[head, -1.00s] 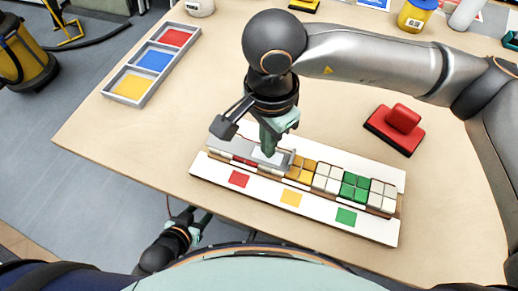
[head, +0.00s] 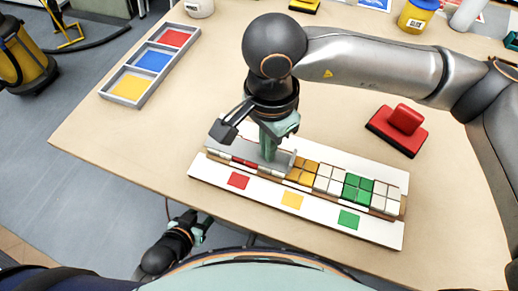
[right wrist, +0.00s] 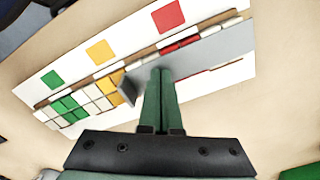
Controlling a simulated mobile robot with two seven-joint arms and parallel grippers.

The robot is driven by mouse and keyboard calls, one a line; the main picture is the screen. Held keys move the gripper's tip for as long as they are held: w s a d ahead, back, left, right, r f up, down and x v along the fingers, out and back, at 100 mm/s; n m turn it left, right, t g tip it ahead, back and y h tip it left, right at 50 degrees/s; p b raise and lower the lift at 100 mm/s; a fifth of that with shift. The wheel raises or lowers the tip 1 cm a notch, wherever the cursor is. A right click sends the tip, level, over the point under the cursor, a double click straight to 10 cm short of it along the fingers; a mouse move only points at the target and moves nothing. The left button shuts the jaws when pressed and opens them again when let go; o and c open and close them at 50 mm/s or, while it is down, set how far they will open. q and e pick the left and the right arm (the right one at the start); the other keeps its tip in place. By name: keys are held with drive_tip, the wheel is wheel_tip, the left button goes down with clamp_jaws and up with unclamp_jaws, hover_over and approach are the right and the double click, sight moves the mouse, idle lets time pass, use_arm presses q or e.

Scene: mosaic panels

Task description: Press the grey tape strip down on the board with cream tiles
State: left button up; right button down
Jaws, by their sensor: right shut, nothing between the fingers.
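The white board (head: 320,213) lies near the table's front edge, with a row of cream, red, orange and green tiles (head: 357,187). The grey tape strip (head: 222,147) lies over the left part of the row, with an upturned tab at its right end. The strip also shows in the right wrist view (right wrist: 222,48). My right gripper (head: 268,158) points down, shut and empty, its fingertips at the strip; in the right wrist view the fingertips (right wrist: 161,74) appear to touch it. My left gripper (head: 199,228) hangs low beside the table's front edge; its jaws are too small to read.
A grey tray (head: 150,66) with red, blue and yellow squares stands at the back left. A red block with a handle (head: 397,128) stands right of the board. A yellow jar (head: 417,15) is at the back. The table between tray and board is clear.

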drive_tip(key=shift+r+p, duration=0.95)
drive_tip(key=shift+r, duration=1.1)
drive_tip(key=shift+r+p, duration=0.85)
drive_tip(key=shift+r, duration=1.15)
drive_tip(key=shift+s+f, duration=0.1)
